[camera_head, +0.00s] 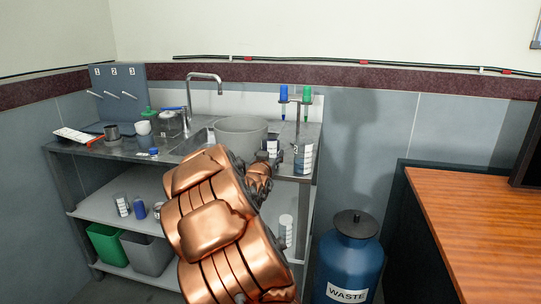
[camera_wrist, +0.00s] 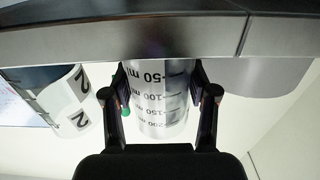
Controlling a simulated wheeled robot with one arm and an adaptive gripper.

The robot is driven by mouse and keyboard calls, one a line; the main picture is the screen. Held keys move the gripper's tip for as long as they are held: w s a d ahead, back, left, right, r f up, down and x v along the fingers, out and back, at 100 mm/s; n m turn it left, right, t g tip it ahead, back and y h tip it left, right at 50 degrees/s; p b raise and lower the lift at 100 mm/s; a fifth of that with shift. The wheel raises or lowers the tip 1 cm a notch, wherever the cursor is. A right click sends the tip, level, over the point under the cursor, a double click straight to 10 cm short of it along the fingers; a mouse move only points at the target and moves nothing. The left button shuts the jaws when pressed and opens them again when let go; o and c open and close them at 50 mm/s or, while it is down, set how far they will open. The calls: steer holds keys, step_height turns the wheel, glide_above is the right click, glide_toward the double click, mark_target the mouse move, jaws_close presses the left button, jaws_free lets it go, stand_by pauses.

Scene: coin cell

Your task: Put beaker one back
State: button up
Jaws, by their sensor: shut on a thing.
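My gripper (camera_wrist: 163,105) is shut on a clear graduated beaker (camera_wrist: 163,85), with one finger on each side of it. The held beaker (camera_head: 273,147) shows only partly there. A beaker labelled 2 (camera_wrist: 62,100) with dark blue contents stands beside it; it is right of my gripper in the head view (camera_head: 304,158).
The steel counter (camera_head: 92,151) has a large grey basin (camera_head: 240,132) by the sink. A stand with blue (camera_head: 283,100) and green (camera_head: 306,101) capped tubes is behind the beakers. A pegboard numbered 1 to 3 (camera_head: 118,90) stands back left. A blue waste drum (camera_head: 349,255) stands right.

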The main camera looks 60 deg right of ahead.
steer(key=shift+f, duration=0.15)
steer(key=o, duration=1.2)
steer(key=shift+r, duration=0.25)
steer(key=v, duration=1.2)
